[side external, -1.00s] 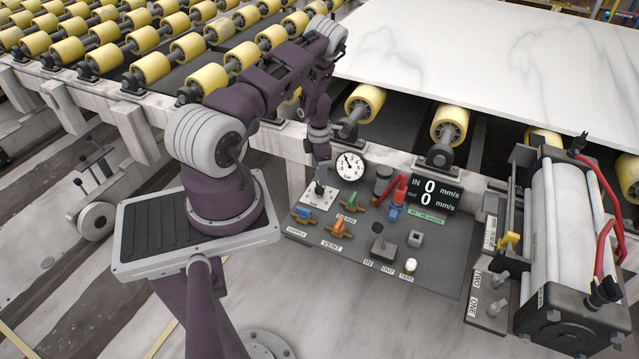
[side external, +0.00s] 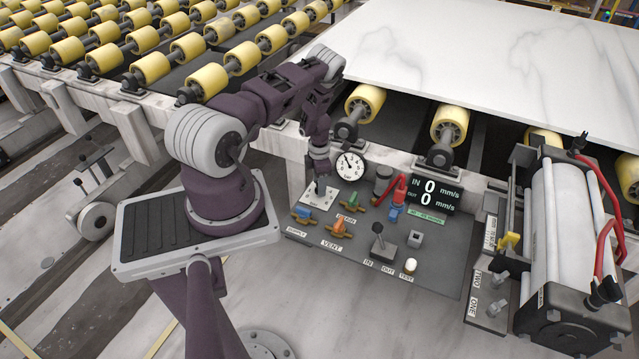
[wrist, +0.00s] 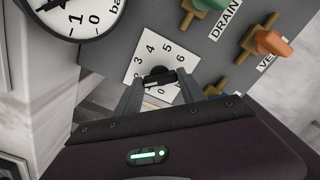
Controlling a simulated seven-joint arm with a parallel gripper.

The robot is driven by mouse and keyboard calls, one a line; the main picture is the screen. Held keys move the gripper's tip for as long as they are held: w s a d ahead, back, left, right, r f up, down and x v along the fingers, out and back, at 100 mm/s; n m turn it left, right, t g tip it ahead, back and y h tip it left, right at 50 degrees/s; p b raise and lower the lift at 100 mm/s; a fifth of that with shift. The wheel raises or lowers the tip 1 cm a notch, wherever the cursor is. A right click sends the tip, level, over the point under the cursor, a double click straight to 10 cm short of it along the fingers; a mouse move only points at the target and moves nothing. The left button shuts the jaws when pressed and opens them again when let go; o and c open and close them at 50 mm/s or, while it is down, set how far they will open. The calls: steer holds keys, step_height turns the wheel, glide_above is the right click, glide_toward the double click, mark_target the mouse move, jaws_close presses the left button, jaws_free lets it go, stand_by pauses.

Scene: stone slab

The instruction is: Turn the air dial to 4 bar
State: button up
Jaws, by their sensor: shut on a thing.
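The air dial (wrist: 158,72) is a dark knob on a white square plate (wrist: 187,67) marked 0 to 6, seen in the wrist view. My gripper (wrist: 160,83) is shut on the dial, with one finger on each side of the knob. A pale mark shows on the knob's near side, but which number it points at is unclear. In the side view my gripper (side external: 321,187) reaches down onto the plate (side external: 312,200) and hides most of the knob. The round pressure gauge (side external: 350,166) stands just right of it, its needle pointing up and left.
The green drain valve (side external: 351,205), orange vent valve (side external: 338,226) and blue supply valve (side external: 303,213) sit close by on the grey panel. A black lever (side external: 378,236) and a display reading 0 and 0 (side external: 436,193) are further right.

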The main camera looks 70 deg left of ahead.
steer(key=shift+m, duration=0.3)
steer(key=m, duration=0.3)
steer(key=shift+m, duration=0.3)
steer(key=m, duration=0.3)
steer(key=shift+m, duration=0.4)
steer(key=m, duration=0.4)
steer(key=shift+m, duration=2)
steer(key=o, duration=1.4)
steer(key=shift+c, duration=0.2)
